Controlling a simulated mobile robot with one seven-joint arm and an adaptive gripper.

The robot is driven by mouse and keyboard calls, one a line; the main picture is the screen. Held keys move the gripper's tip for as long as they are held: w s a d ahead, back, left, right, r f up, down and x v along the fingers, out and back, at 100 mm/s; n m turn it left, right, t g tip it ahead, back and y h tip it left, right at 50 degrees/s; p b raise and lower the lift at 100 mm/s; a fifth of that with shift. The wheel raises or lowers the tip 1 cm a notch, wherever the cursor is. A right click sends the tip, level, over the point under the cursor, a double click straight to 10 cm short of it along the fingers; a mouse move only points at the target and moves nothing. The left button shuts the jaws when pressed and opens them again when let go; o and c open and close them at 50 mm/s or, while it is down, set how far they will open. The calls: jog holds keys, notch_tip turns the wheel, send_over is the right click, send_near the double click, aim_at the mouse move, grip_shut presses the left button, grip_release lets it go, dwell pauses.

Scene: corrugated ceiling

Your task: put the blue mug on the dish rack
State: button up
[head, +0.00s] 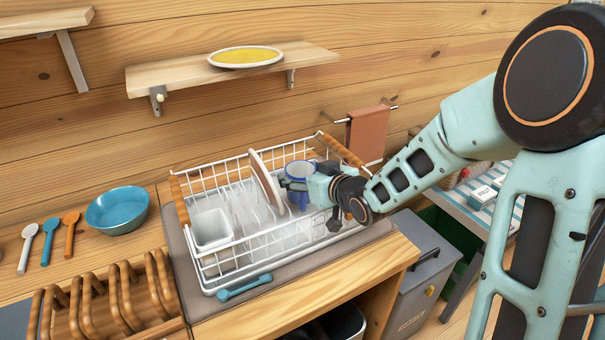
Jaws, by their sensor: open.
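The blue mug (301,174), blue outside with a pale interior, is in the right part of the white wire dish rack (206,272), beside a plate (266,181) that stands on edge. My gripper (291,185) is inside the rack at the mug's front side and hides part of it. The fingers are open. I cannot tell whether they touch the mug.
A white square container (211,229) sits in the rack's left end. A blue utensil (244,287) lies in front of the rack. A blue bowl (117,209) and a wooden rack (104,303) are at left. A shelf (180,78) holds a yellow plate (246,57).

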jog(key=p+v, duration=0.2)
jog(key=v, duration=0.9)
jog(key=shift+s+d, duration=0.2)
jog(key=shift+s, duration=0.1)
